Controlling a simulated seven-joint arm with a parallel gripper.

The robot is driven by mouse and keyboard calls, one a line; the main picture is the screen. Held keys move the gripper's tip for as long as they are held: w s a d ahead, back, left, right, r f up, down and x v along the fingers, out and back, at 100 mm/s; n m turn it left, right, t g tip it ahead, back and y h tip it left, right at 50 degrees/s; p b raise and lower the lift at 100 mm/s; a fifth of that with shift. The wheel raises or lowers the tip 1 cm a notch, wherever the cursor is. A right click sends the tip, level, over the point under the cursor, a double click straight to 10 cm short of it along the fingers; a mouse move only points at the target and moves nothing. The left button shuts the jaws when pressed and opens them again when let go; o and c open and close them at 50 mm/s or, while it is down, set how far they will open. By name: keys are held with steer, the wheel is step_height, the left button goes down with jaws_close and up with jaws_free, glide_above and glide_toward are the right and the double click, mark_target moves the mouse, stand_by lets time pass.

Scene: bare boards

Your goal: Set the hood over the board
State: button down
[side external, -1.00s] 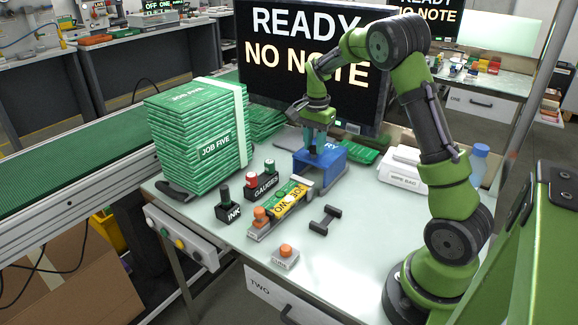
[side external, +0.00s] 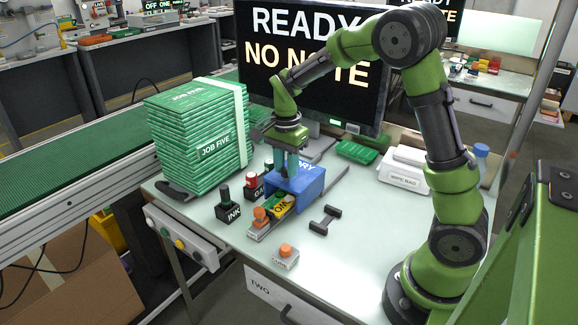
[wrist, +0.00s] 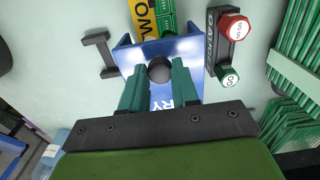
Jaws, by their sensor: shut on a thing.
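The blue hood (side external: 311,183), with white lettering on top, is held by its dark knob (wrist: 159,69) in my gripper (side external: 289,167). It also shows in the wrist view, below the green fingers. The board (side external: 279,207), yellow and green with lettering, lies in a grey holder (side external: 262,232). Its near end, beside an orange knob (side external: 260,214), sticks out from under the hood; its rest is hidden by the hood. In the wrist view the board (wrist: 165,14) passes under the hood's upper edge. I cannot tell whether the hood touches the holder or hangs just above it.
A gauges block (wrist: 221,40) with red and green caps stands close beside the hood. An ink block (side external: 228,207), a dark H-shaped piece (side external: 325,219) and an orange-knobbed block (side external: 286,257) stand nearer. Stacked green packs (side external: 200,140) are at left, a wipe bag (side external: 403,168) at right.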

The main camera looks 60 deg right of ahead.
steer(key=shift+a, duration=2.15)
steer(key=c, duration=0.8)
jaws_free()
steer(key=shift+c, duration=0.2)
steer(key=shift+d, duration=0.1)
step_height(320, 180, up, 17)
